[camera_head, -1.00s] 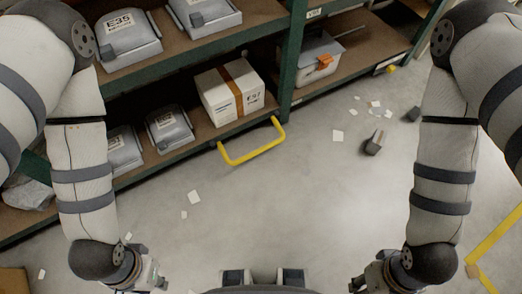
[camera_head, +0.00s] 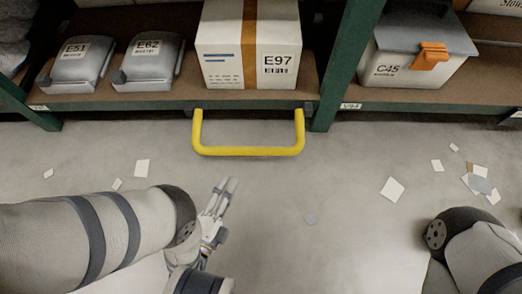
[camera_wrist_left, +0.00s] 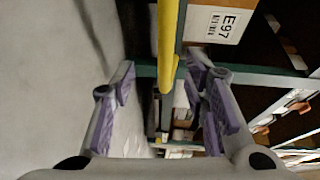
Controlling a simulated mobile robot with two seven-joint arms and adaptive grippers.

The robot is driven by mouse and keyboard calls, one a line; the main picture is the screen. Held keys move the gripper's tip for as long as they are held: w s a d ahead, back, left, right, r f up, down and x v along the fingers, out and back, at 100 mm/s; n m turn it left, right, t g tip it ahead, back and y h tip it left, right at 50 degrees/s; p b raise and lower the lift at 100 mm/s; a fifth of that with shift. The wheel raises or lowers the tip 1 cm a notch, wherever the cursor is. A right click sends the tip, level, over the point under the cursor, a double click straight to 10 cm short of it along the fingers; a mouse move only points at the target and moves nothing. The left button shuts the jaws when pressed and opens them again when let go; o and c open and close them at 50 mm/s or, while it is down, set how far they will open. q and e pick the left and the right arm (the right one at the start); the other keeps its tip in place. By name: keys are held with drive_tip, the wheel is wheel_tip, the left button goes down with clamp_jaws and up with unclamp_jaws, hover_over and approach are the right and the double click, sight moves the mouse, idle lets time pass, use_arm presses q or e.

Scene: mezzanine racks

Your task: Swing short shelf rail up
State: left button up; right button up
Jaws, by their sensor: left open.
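The short shelf rail is a yellow U-shaped bar (camera_head: 248,151) hinged at the front edge of the lower shelf, below the box marked E97. It hangs outward and down in front of the shelf. My left gripper (camera_head: 225,186) is open and empty, below and a little left of the rail's long bar in the head view. In the left wrist view the yellow rail (camera_wrist_left: 168,50) runs down the picture between the open fingers (camera_wrist_left: 160,85), and I cannot tell whether they touch it. My right gripper is out of the head view; only part of its arm shows at the right.
The white box E97 (camera_head: 249,50) stands behind the rail, with grey bins E62 (camera_head: 150,60) and E51 (camera_head: 78,65) to its left. A green post (camera_head: 345,65) stands right of it. Bin C45 (camera_head: 410,60) is beyond. Paper scraps (camera_head: 393,189) lie on the open floor.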

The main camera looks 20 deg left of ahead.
sight(250, 150)
use_arm(q)
drive_tip(key=shift+t, duration=0.4)
drive_tip(key=w+b, duration=0.1)
drive_tip(key=w, duration=0.3)
drive_tip(key=w+d+b, duration=0.1)
drive_tip(key=w, duration=0.3)
drive_tip(key=w+d+b, duration=0.1)
drive_tip(key=w+b, duration=0.1)
drive_tip(key=w, duration=0.2)
drive_tip(key=shift+w, duration=0.35)
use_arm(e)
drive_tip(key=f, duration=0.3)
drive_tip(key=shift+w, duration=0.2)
use_arm(q)
clamp_jaws()
